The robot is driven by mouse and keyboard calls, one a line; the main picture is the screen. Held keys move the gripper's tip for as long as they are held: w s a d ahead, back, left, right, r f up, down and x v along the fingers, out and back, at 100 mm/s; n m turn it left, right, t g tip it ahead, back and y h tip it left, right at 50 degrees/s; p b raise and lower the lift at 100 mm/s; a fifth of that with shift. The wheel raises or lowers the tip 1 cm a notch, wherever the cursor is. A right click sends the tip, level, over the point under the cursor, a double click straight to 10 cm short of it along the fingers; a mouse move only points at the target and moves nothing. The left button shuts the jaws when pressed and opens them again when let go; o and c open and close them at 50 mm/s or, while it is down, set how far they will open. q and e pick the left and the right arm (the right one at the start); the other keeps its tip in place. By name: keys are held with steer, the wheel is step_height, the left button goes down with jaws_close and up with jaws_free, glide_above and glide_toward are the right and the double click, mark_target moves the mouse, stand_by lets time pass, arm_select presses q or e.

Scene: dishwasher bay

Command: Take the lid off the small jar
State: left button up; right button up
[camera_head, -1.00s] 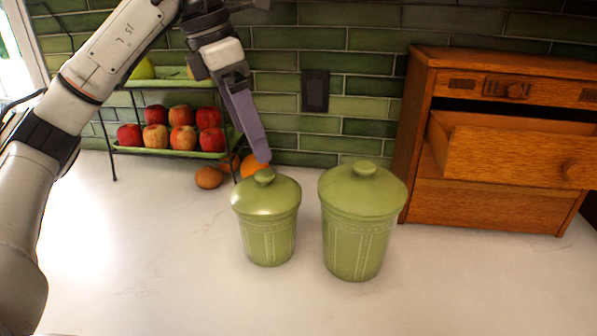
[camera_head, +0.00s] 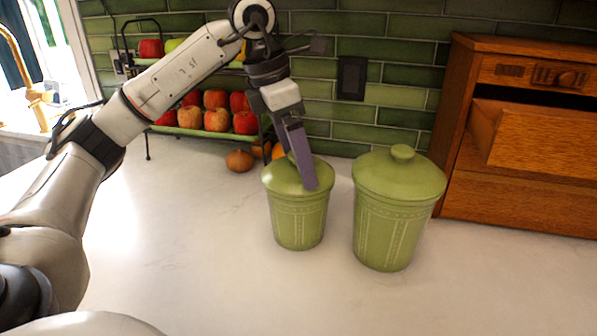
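The small green jar (camera_head: 297,225) stands upright on the counter with its lid (camera_head: 277,181) seated on it. My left gripper (camera_head: 300,172) points down over this lid, and its purple fingers cover the middle of the lid, where the knob is mostly hidden. The near fingertip overlaps the front of the lid in the view; I cannot tell whether it touches or how far apart the fingers are. My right gripper is not in view.
A larger green lidded jar (camera_head: 391,225) stands close on the right. A wooden cabinet (camera_head: 530,190) with a drawer pulled out is further right. A fruit rack (camera_head: 180,132) stands behind left. The counter in front is clear.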

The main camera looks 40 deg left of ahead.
arm_select(q)
steer(key=shift+c, duration=0.2)
steer(key=shift+s, duration=0.1)
steer(key=c, duration=1.4)
steer(key=shift+f, duration=0.1)
steer(key=shift+c, duration=1.2)
steer(key=shift+d, duration=0.1)
